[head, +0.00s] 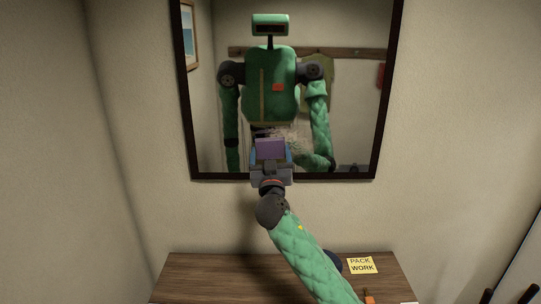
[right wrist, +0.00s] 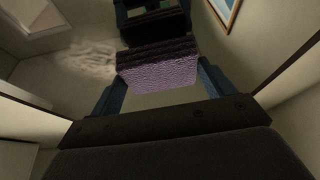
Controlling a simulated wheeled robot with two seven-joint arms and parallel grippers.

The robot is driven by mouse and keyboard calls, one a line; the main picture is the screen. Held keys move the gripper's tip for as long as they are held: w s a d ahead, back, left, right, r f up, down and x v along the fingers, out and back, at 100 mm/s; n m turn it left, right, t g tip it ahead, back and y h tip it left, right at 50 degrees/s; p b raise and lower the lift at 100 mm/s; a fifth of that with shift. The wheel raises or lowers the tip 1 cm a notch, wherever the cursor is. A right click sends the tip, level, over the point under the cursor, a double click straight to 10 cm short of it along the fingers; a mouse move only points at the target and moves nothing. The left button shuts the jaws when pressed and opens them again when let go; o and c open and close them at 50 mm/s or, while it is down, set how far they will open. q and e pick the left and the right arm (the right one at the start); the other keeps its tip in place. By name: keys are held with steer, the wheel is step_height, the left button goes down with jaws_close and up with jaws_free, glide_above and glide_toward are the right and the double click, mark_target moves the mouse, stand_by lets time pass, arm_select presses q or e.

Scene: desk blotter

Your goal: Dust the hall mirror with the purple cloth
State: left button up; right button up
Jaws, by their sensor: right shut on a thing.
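The hall mirror (head: 385,120) hangs on the wall in a dark frame, and my green body is reflected in it. My right gripper (head: 271,156) is at the lower middle of the glass, shut on the purple cloth (head: 270,148). In the right wrist view the cloth (right wrist: 158,72) spans between the blue fingers, close to its own reflection; I cannot tell whether it touches the glass. A pale dust smear (right wrist: 92,58) shows left of the cloth there. In the head view the dust (head: 294,133) is partly hidden behind the gripper. My left gripper is not in view.
A wooden desk top (head: 205,278) lies below the mirror. On it are a yellow note (head: 361,265) reading "PACK WORK", a dark blue round thing (head: 334,261) partly behind my arm, and an orange item (head: 369,298). The wall around the mirror is bare.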

steer(key=shift+w+b, duration=0.65)
steer(key=shift+w, duration=0.35)
stand_by(0.4)
steer(key=shift+d, duration=0.15)
steer(key=shift+s+d+f, duration=0.1)
steer(key=shift+d, duration=0.7)
steer(key=shift+d+b, duration=0.5)
steer(key=shift+d, duration=5.55)
